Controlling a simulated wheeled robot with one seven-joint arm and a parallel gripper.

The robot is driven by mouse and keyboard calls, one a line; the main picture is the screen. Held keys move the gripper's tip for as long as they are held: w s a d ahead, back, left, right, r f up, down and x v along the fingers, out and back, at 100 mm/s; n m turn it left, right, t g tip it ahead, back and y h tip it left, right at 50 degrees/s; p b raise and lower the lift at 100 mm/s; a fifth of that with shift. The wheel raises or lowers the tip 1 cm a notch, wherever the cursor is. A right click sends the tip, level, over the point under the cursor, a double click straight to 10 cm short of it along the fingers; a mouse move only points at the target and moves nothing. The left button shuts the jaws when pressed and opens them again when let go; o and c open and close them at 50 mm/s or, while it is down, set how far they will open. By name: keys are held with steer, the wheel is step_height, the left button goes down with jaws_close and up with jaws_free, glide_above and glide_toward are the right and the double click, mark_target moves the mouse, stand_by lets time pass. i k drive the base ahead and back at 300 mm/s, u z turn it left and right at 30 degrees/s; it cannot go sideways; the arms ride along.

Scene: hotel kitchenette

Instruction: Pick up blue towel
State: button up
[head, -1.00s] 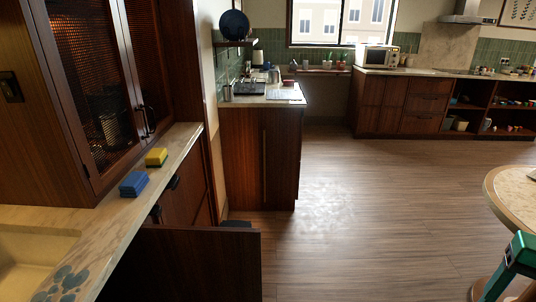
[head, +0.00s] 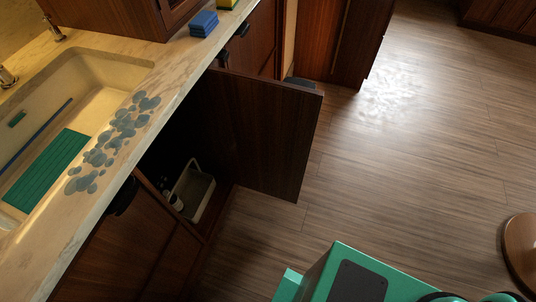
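A blue folded stack (head: 203,23), which looks like the blue towel, lies on the marble counter (head: 178,75) near its far end, at the top of the head view. I cannot tell for certain whether it is cloth or sponge. Nothing touches it from above. A green part of my own body shows at the bottom, but my gripper's fingers are not in view.
An open cabinet door (head: 262,130) juts out below the counter, with a whitish bin (head: 191,190) inside the cabinet. A yellow block (head: 228,4) lies behind the blue stack. Blue-grey blotches (head: 112,140) mark the counter beside the sink (head: 110,68).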

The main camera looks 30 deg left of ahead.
mark_target(203, 25)
steer(key=i, duration=4.7)
steer(key=u, duration=3.9)
